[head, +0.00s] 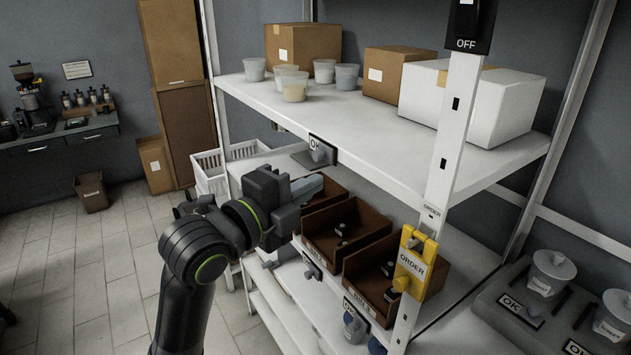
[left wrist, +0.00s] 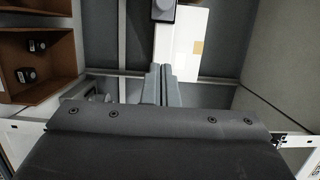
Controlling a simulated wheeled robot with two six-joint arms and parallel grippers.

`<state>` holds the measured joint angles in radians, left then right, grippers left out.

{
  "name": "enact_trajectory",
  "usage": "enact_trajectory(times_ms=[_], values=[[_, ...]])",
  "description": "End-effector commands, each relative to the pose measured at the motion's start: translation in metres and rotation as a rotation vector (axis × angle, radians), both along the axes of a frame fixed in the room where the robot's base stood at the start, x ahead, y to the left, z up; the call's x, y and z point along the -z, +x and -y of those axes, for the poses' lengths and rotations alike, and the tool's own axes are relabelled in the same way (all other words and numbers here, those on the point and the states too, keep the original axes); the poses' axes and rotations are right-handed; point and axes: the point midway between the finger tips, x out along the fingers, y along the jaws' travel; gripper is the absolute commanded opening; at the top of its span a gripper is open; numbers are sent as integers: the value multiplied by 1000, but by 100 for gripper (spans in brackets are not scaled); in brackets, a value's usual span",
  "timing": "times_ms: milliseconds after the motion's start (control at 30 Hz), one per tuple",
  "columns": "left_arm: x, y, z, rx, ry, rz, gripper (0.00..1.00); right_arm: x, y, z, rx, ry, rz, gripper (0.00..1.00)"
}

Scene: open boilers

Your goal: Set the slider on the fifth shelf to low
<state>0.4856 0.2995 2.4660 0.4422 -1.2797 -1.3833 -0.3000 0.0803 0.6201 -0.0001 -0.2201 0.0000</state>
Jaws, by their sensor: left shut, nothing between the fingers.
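My left gripper (head: 308,188) reaches in from the left in front of the shelf rack. Its fingers are together with nothing between them, and they also show closed in the left wrist view (left wrist: 164,84). Lower grey controls (head: 312,270) sit on the edge below the brown bins. I cannot tell which control is the fifth shelf's slider, nor read a low mark. My right gripper is not in view.
Brown bins (head: 345,240) stand close behind and right of the gripper. Cartons (head: 303,42) and cups (head: 294,86) stand on the upper shelf.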

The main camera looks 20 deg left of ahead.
Motion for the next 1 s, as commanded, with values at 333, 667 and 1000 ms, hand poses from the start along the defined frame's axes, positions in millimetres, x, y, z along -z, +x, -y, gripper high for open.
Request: enact_trajectory(times_ms=[333,667,1000], values=[[-3,46,21,1,-6,-5,0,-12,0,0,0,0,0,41],[-2,67,-5,-3,3,-2,0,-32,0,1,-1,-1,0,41],[0,71,-11,-1,-1,0,0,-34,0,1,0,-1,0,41]])
